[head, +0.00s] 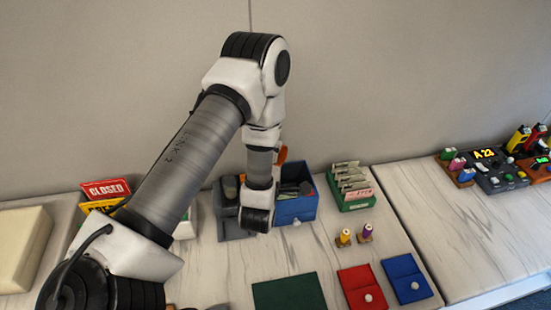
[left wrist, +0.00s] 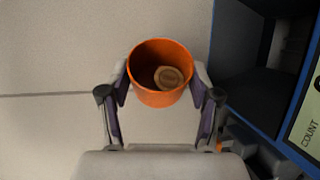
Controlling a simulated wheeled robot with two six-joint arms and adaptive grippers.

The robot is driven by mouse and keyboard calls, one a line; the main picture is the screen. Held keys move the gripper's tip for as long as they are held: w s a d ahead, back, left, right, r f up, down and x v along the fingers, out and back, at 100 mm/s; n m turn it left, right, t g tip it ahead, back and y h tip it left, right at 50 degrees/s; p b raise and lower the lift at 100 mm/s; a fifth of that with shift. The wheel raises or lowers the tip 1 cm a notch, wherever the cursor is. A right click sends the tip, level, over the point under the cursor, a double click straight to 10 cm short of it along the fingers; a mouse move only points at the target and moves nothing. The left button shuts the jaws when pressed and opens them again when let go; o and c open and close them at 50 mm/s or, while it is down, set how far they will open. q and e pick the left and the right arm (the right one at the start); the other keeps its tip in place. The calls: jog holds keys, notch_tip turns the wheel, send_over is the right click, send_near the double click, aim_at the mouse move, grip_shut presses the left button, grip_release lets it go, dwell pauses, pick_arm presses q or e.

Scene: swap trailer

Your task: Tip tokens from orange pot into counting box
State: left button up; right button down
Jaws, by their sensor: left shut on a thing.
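In the left wrist view the orange pot (left wrist: 160,99) sits between the two fingers of my left gripper (left wrist: 161,78), which is shut on it. I look into its mouth and see a pale round token (left wrist: 168,77) inside. In the head view only a sliver of the orange pot (head: 282,154) shows behind my left wrist; the fingers are hidden. The blue counting box (head: 297,210) stands on the table just below and right of the pot. Its blue edge and a COUNT label (left wrist: 310,138) show at the right of the left wrist view. My right gripper is out of view.
A grey holder (head: 232,230) stands left of the box, and a green card tray (head: 352,201) right of it. Two small pegs (head: 356,236) stand in front. Red (head: 362,288) and blue (head: 407,279) pads and a dark green mat (head: 289,293) lie nearer. A CLOSED sign (head: 106,189) is at left.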

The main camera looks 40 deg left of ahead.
pick_arm(q)
jog(key=shift+d+m+t+y+b, duration=0.3)
jog(key=shift+m+b, duration=0.5)
jog(key=shift+m, duration=0.2)
dwell(0.6)
jog(key=shift+r, duration=0.15)
dwell(0.7)
jog(key=shift+r+p, duration=2.2)
jog(key=shift+r, duration=1.3)
